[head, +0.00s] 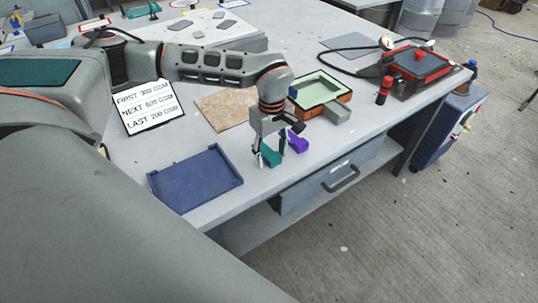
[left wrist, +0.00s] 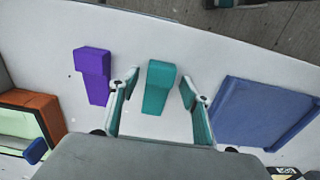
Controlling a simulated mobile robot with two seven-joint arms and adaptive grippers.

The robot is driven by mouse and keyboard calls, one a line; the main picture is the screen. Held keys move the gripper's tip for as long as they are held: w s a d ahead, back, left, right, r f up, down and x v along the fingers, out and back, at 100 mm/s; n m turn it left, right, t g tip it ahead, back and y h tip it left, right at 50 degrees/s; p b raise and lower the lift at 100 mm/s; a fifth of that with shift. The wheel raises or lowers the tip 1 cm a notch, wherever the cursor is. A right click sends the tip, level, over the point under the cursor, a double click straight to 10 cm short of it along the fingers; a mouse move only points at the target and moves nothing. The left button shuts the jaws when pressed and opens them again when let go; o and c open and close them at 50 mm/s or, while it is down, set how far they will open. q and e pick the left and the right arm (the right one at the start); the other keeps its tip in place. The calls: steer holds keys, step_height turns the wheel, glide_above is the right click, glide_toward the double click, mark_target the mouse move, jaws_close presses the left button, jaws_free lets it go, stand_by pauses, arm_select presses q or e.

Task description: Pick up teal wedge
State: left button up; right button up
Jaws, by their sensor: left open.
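The teal wedge (head: 271,157) lies on the light grey table near its front edge, and it also shows in the left wrist view (left wrist: 158,88). My left gripper (head: 269,160) points down over it, open. In the left wrist view the two fingers of the left gripper (left wrist: 159,77) stand on either side of the teal wedge, with gaps between each finger and the wedge. The fingers partly hide the wedge in the head view. My right gripper is in neither view.
A purple wedge (head: 297,142) lies close beside. A blue tray (head: 195,180) sits to the left. An orange-sided mould (head: 345,98), a brown sheet (head: 228,107) and a sign (head: 147,106) stand behind. A red device (head: 418,66) is at the right. The table's front edge is near.

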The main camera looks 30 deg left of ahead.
mark_target(271, 154)
arm_select(q)
steer(key=c, duration=1.2)
step_height(271, 154, up, 20)
steer(key=shift+f+p, duration=0.1)
steer(key=shift+p, duration=0.25)
steer(key=shift+d, duration=0.1)
